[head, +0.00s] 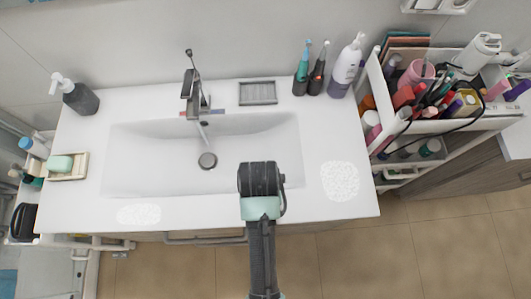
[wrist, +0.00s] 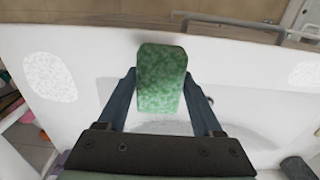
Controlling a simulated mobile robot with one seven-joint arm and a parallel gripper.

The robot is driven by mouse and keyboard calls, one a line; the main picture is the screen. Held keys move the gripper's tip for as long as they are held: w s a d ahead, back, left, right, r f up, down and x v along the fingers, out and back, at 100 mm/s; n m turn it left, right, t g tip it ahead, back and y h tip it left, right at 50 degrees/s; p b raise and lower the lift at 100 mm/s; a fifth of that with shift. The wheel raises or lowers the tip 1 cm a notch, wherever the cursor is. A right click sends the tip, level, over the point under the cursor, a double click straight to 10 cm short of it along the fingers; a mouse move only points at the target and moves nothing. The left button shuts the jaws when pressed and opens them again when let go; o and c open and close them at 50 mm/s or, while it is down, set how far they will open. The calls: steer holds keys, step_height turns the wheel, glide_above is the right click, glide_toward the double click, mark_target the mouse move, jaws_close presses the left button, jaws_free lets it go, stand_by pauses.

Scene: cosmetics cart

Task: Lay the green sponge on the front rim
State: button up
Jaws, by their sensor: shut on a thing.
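The green sponge (wrist: 162,65) is a speckled block in the wrist view. My gripper (wrist: 160,88) is shut on it, with one dark finger at each side. In the head view my arm reaches over the right part of the basin and hides the gripper's fingers and the sponge. The front rim (head: 205,216) is the white strip along the sink's near edge. In the wrist view the rim (wrist: 225,48) lies beyond and below the sponge, at the top. I see no contact between them, but the sponge's height is unclear.
White speckled patches lie at the rim's left (head: 139,214) and on the right counter (head: 340,181). The faucet (head: 192,95) stands behind the basin (head: 140,160). A light green bar (head: 60,163) sits in a dish at left. A crowded cosmetics cart (head: 440,130) stands at right. The middle rim is clear.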

steer(key=shift+w+f, duration=0.1)
steer(key=shift+f, duration=3.1)
steer(key=shift+f, duration=0.15)
steer(key=o, duration=1.5)
steer(key=shift+c, duration=0.2)
